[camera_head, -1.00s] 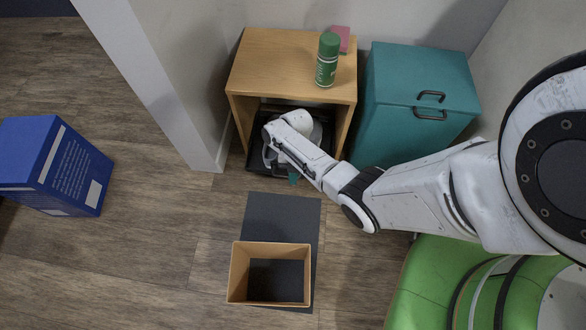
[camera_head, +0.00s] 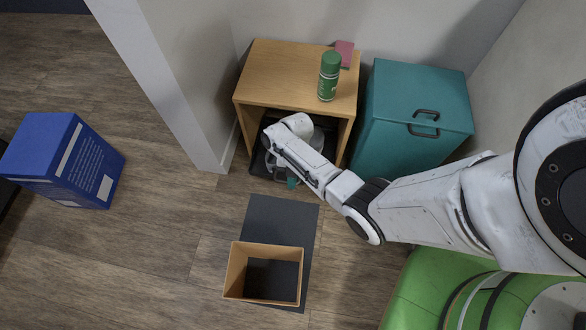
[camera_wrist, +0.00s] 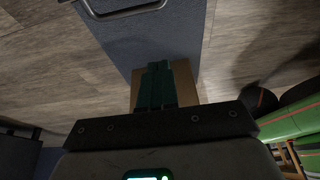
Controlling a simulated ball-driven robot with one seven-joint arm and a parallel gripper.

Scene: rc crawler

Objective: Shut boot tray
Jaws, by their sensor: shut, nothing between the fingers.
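The boot tray, a dark low tray (camera_head: 258,165), shows in the head view at the foot of the open wooden cabinet (camera_head: 285,75). Most of it is hidden by my wrist. My gripper (camera_head: 291,182) points down in front of the cabinet opening, over or at the tray's front; contact cannot be told. In the wrist view my green fingers (camera_wrist: 157,88) are together and empty. A metal loop handle (camera_wrist: 125,10) shows at the top of the wrist view; what it belongs to is unclear.
An open tan box (camera_head: 234,272) stands on a dark mat (camera_head: 265,215) in front of the cabinet. A teal lidded bin (camera_head: 395,125) stands right of it. A green can (camera_head: 328,77) and a pink block (camera_head: 345,53) are on top. A blue box (camera_head: 65,160) stands left, past the wall end (camera_head: 170,80).

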